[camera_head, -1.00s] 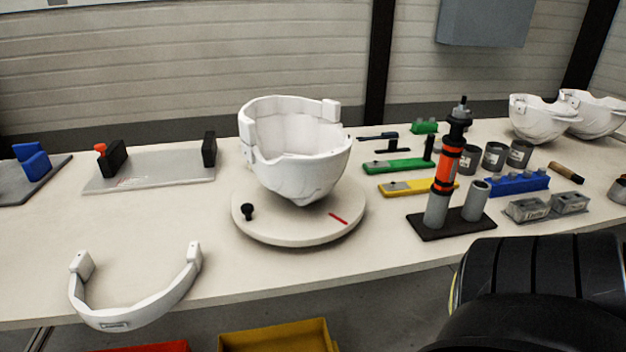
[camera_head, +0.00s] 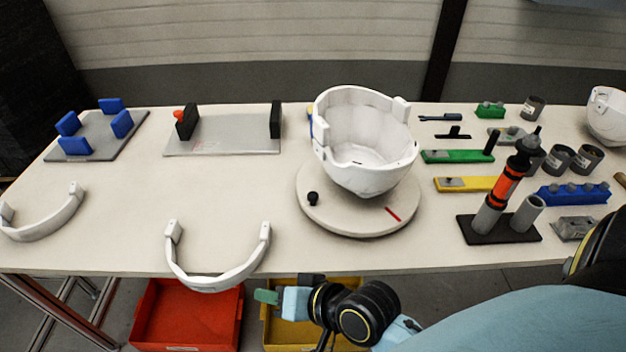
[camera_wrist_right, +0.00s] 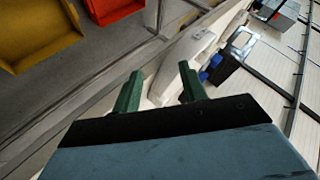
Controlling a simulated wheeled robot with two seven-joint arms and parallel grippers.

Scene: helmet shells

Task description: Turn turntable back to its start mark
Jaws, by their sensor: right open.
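The round cream turntable (camera_head: 335,222) sits on the bench in the head view. It carries a white helmet shell (camera_head: 365,150), a black knob (camera_head: 312,198) at its front left and a red mark (camera_head: 393,214) at its front right. My right gripper (camera_head: 266,296) is in front of the bench's front edge, below and left of the turntable, pointing left and apart from it. In the right wrist view my right gripper (camera_wrist_right: 160,88) has its two green fingers spread with nothing held between them. My left gripper is not in view.
Two white curved bands (camera_head: 215,275) (camera_head: 45,225) lie near the bench's front edge. A red bin (camera_head: 190,315) and a yellow bin (camera_head: 285,325) stand below. An orange-and-black tool (camera_head: 508,185) stands in a holder right of the turntable.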

